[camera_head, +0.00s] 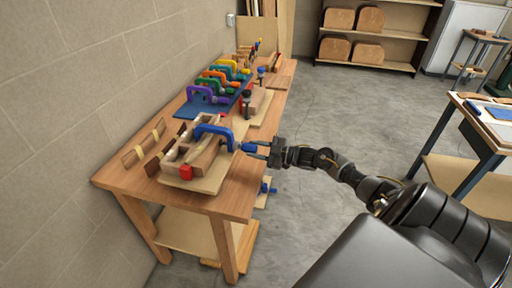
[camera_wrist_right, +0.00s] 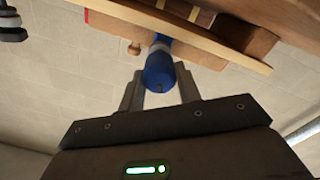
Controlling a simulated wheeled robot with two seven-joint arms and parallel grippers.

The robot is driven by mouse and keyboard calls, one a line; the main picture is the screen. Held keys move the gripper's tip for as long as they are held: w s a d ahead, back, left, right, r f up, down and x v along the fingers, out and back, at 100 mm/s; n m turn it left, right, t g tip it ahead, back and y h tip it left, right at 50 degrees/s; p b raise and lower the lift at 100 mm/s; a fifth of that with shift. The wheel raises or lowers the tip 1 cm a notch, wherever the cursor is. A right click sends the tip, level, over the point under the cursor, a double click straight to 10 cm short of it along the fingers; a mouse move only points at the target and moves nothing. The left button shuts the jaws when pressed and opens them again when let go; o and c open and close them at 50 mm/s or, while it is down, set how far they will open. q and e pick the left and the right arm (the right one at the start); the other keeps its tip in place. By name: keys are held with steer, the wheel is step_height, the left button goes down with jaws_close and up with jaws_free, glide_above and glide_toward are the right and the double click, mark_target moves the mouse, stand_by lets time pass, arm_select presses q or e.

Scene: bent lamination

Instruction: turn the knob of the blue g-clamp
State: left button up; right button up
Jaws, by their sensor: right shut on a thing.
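The blue g-clamp (camera_head: 212,130) sits over a bent wooden lamination (camera_head: 205,155) on a form near the front of the wooden bench. Its blue knob (camera_head: 249,147) points right, towards my right gripper (camera_head: 262,149). In the right wrist view the knob (camera_wrist_right: 159,72) lies between the two fingertips of my right gripper (camera_wrist_right: 160,92), which is shut on it. The far part of the clamp is hidden in the wrist view. My left gripper is not in view.
The wooden bench (camera_head: 130,183) stands along the block wall. Several coloured clamps, among them a purple one (camera_head: 203,95), stand on a blue mat (camera_head: 187,110) further back. A red block (camera_head: 186,172) is at the form's front corner. Open floor (camera_head: 335,110) lies right of the bench.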

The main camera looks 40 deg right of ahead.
steer(key=m+p, duration=0.2)
steer(key=m, duration=0.2)
steer(key=shift+r+m, duration=0.15)
steer(key=shift+m, duration=0.15)
steer(key=m+p, duration=0.2)
steer(key=m, duration=0.2)
steer(key=shift+w+d+m, duration=0.1)
steer(key=shift+m, duration=0.2)
steer(key=m+p, duration=0.1)
steer(key=m, duration=0.3)
steer(key=shift+m+p, duration=0.3)
steer(key=shift+p, duration=0.05)
steer(key=m+p, duration=0.1)
steer(key=m, duration=0.3)
steer(key=m+p, duration=0.1)
steer(key=m, duration=0.5)
steer(key=m+p, duration=0.1)
steer(key=m, duration=0.1)
steer(key=shift+w+f+m, duration=0.1)
steer(key=shift+f+m, duration=0.1)
steer(key=shift+m, duration=0.1)
steer(key=m, duration=0.4)
steer(key=shift+f+m+p, duration=0.1)
steer(key=shift+m+p, duration=0.2)
steer(key=shift+m, duration=1.8)
